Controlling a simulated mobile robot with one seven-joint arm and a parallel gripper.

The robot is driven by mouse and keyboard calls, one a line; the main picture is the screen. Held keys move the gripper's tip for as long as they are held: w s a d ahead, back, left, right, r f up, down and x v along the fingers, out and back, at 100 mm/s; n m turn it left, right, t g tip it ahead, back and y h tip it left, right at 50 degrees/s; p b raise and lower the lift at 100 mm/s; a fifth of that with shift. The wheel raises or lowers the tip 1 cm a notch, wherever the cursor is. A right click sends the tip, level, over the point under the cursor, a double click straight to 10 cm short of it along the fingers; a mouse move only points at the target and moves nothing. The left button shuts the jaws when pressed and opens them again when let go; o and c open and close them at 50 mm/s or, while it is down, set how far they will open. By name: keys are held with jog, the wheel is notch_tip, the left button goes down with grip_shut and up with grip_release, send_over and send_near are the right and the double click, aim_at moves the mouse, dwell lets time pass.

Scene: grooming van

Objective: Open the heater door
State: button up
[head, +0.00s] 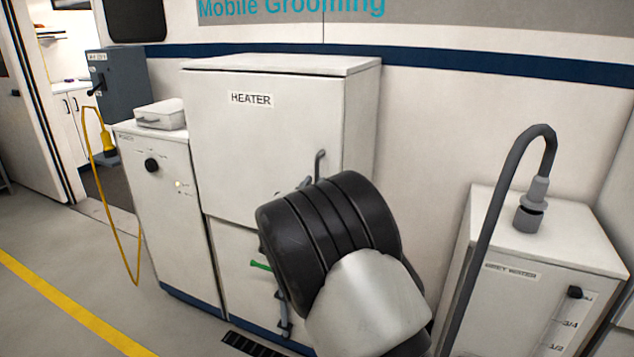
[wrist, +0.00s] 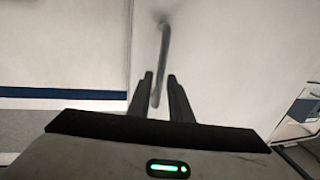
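The heater is a white cabinet with a HEATER label (head: 251,99). Its upper door (head: 225,150) looks shut, flush with the cabinet front. A grey bar handle (head: 319,163) shows at the door's right side, just above my dark arm, which hides the part below it. In the wrist view the handle (wrist: 164,48) runs down from the door face between the two fingers of my gripper (wrist: 160,78). The fingers are apart, one on each side of the bar, with a gap visible. I cannot tell how deep the bar sits between them. My gripper is mostly hidden in the head view.
A white cabinet with a black knob (head: 151,165) stands left of the heater. A white unit (head: 574,237) with a grey hose (head: 497,210) stands at the right. A yellow cable (head: 124,243) hangs at the left. Floor at the left is clear.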

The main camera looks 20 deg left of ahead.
aim_at(316, 179)
jog(key=shift+w+a, duration=0.2)
jog(key=shift+w, duration=1.7)
grip_shut()
jog(key=shift+s, duration=0.15)
